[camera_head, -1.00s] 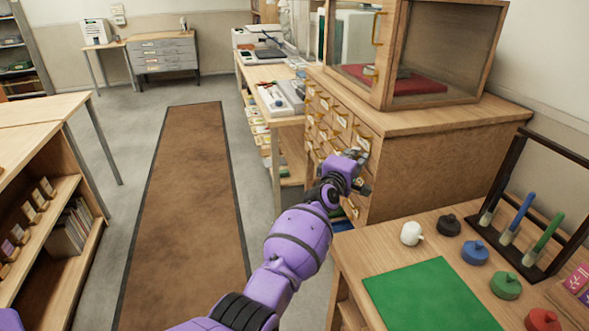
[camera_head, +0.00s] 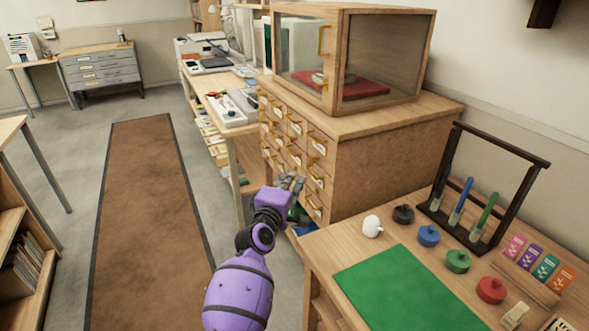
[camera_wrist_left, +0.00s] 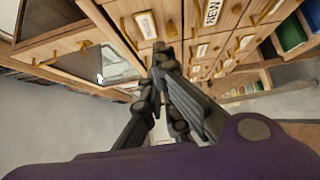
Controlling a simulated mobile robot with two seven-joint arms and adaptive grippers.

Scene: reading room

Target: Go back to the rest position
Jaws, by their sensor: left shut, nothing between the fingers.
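My left gripper (camera_head: 291,183) is in the middle of the head view, in front of the wooden drawer cabinet (camera_head: 385,170). It is shut and empty. In the left wrist view the fingers (camera_wrist_left: 160,62) come together near the top middle, with labelled drawers and brass pulls beyond them. I cannot tell whether the fingertips touch the drawer fronts. My right gripper is in neither view.
A table (camera_head: 345,235) with a green mat (camera_head: 400,292), a white pot (camera_head: 372,226), several coloured lidded pots and a dark rack (camera_head: 500,158) stands at right. A glass-fronted case (camera_head: 385,65) tops the cabinet. The brown runner (camera_head: 145,230) is clear.

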